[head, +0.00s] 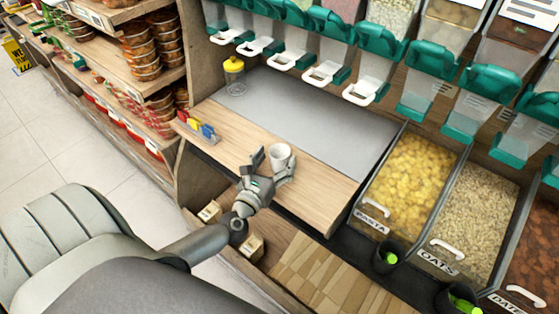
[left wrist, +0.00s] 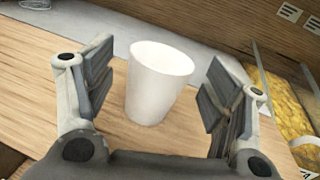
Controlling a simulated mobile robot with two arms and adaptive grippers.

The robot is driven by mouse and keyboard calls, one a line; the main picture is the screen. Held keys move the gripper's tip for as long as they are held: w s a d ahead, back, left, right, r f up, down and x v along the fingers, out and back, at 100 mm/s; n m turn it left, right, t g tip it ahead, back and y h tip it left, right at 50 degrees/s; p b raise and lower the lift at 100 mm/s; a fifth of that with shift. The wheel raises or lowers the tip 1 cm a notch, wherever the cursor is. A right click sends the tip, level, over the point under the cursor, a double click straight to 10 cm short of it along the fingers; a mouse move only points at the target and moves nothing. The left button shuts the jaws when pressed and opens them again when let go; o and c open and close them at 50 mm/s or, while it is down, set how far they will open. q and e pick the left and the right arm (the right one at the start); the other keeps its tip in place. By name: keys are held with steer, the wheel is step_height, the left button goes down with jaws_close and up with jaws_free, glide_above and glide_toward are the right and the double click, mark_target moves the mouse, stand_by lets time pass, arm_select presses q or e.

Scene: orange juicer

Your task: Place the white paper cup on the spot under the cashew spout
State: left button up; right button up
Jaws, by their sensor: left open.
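The white paper cup (head: 279,156) stands upright on the wooden counter (head: 325,194). My left gripper (head: 268,165) is open around it, with one finger on each side. In the left wrist view the cup (left wrist: 158,84) stands between the open fingers of the gripper (left wrist: 155,90), with a gap on both sides. Several teal dispensers with white spouts (head: 325,75) hang in a row above the grey mat (head: 300,115). I cannot tell which one is the cashew spout. My right gripper is not in view.
A clear jar with a yellow lid (head: 234,75) stands at the mat's left end. Small coloured items (head: 197,126) sit at the counter's left edge. Bins of pasta (head: 411,180) and oats (head: 476,215) are on the right. The grey mat's middle is clear.

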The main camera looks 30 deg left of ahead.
arm_select(q)
steer(key=shift+w+a+f, duration=0.1)
steer(key=shift+w+a, duration=0.1)
steer(key=shift+w, duration=1.05)
steer(key=c, duration=0.8)
